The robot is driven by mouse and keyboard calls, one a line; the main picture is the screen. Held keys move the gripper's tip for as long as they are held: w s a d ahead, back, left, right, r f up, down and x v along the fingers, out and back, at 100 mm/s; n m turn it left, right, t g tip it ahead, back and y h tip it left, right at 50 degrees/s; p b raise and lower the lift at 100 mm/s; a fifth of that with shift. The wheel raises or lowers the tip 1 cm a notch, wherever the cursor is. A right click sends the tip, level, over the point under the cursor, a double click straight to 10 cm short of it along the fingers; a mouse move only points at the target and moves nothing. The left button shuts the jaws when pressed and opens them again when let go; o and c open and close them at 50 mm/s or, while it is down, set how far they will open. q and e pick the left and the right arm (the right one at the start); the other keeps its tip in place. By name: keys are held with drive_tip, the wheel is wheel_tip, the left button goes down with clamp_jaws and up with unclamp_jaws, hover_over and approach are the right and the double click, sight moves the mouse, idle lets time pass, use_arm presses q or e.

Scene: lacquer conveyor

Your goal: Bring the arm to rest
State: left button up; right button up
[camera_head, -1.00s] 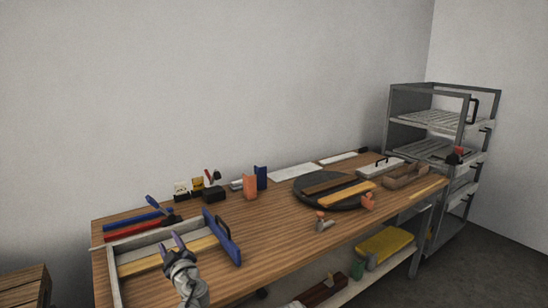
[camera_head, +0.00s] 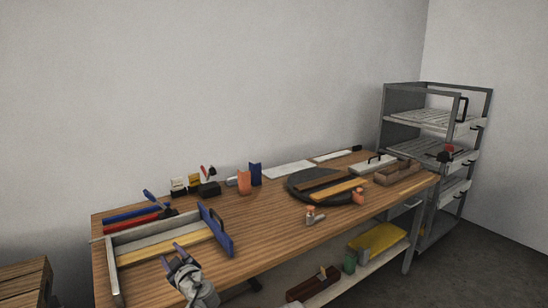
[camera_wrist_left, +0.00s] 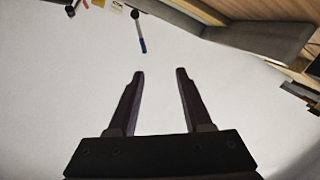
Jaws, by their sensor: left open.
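My left gripper (camera_head: 174,256) is in the lower left of the head view, near the front edge of the wooden bench (camera_head: 262,225). It appears in front of the shallow tray (camera_head: 115,262) with the blue side. In the left wrist view its two dark fingers (camera_wrist_left: 160,75) are spread apart with nothing between them. My right arm and gripper do not show in either current view.
A round dark turntable (camera_head: 300,197) with wooden slats sits mid-bench. An orange block (camera_head: 244,182) and a blue block (camera_head: 255,174) stand behind. A grey rack (camera_head: 386,120) stands at the right. Bench surface between tray and turntable is clear.

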use_arm(q)
drive_tip(key=s+d+f+m+g+h, duration=0.7)
drive_tip(key=s+d+f+m+g, duration=0.5)
drive_tip(key=s+d+f, duration=0.55)
drive_tip(key=s+d+f+m+g+h, duration=0.1)
drive_tip(key=s+d+f+m+h, duration=0.1)
drive_tip(key=s+d+m, duration=0.35)
wheel_tip(320, 180, up, 13)
drive_tip(key=p, duration=1.3)
drive_tip(key=shift+d, duration=0.25)
